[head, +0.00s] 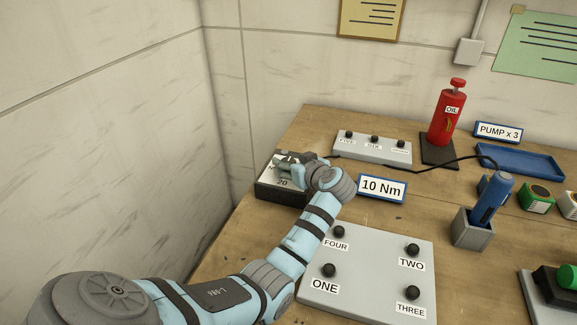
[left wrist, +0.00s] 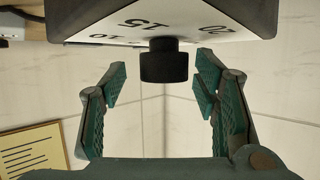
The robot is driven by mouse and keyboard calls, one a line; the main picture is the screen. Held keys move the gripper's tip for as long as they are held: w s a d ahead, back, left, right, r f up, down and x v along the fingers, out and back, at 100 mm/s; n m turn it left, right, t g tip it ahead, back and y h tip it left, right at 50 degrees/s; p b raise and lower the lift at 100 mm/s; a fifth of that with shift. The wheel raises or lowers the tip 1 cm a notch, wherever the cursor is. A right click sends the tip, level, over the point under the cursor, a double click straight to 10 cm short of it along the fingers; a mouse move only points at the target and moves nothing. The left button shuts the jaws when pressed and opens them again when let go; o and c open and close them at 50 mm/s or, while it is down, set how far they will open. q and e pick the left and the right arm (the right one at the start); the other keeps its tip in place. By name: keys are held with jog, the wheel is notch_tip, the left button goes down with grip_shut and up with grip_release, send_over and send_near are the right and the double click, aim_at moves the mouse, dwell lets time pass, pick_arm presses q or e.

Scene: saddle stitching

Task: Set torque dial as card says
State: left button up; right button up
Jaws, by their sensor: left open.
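The torque dial box (head: 283,192) is a dark box with a pale numbered face, at the left end of the bench. A "20" shows on it in the head view. The left wrist view shows its face (left wrist: 190,24) with 10, 15 and 20, and a black knob (left wrist: 164,62). The card (head: 382,189) reads "10 Nm" and stands just right of the box. My left gripper (head: 292,163) is at the dial; in the left wrist view its open fingers (left wrist: 163,82) stand either side of the knob with gaps. The knob's pointer is hidden. My right gripper is out of view.
A grey panel (head: 368,262) with knobs ONE to FOUR lies in front, under my left forearm. Behind are a grey switch strip (head: 373,149), a red oil bottle (head: 447,118) and a blue tray (head: 518,162). A blue tool (head: 490,200) stands in a grey holder. A wall is left.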

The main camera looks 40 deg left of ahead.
pick_arm(q)
jog(key=shift+w+a+f, duration=0.35)
jog(key=shift+a+f, duration=0.05)
jog(key=shift+a, duration=0.3)
jog(key=shift+s+r, duration=0.3)
jog(key=shift+c, duration=0.7)
jog(key=shift+d, duration=0.1)
jog(key=c, duration=1)
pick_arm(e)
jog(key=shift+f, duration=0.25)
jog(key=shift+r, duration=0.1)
